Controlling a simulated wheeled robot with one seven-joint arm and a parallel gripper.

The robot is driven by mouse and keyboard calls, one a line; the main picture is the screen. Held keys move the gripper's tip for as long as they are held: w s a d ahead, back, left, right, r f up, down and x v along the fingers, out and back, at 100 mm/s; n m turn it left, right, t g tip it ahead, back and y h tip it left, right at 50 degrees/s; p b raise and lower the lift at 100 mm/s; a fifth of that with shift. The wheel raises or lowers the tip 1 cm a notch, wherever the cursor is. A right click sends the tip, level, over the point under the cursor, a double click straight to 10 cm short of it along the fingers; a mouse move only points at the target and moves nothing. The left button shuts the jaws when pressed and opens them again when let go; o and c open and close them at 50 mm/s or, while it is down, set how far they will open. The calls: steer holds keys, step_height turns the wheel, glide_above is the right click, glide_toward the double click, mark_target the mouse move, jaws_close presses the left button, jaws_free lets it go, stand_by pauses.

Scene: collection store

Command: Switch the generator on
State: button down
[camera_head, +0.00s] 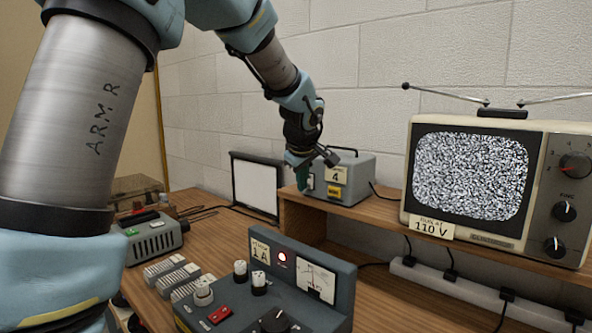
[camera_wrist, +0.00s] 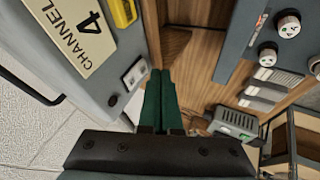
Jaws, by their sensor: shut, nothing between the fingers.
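No label reading "generator" is legible. A grey box (camera_head: 357,178) labelled CHANNEL 4 stands on a raised wooden shelf, with a yellow tag on its front. It fills the upper left of the wrist view (camera_wrist: 92,88), where a small white switch (camera_wrist: 136,74) shows near its lower corner. My gripper (camera_head: 302,188) is at the left end of this box. Its green fingers are together and empty in the wrist view (camera_wrist: 160,72), just right of the switch. I cannot tell whether they touch the box or which way the switch is set.
A television (camera_head: 470,175) showing static stands right on the shelf, tagged 110 V. A console (camera_head: 330,297) marked 1 A, with a lit red lamp and knobs, stands in front. A grey unit (camera_head: 155,245) with a green button sits left. A dark-framed white panel (camera_head: 255,187) stands behind.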

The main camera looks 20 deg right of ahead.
steer(key=shift+w+d+f, duration=0.1)
steer(key=shift+w+d, duration=0.2)
steer(key=shift+d, duration=0.2)
steer(key=shift+d+b, duration=0.15)
steer(key=shift+b, duration=0.75)
steer(key=shift+r, duration=0.8)
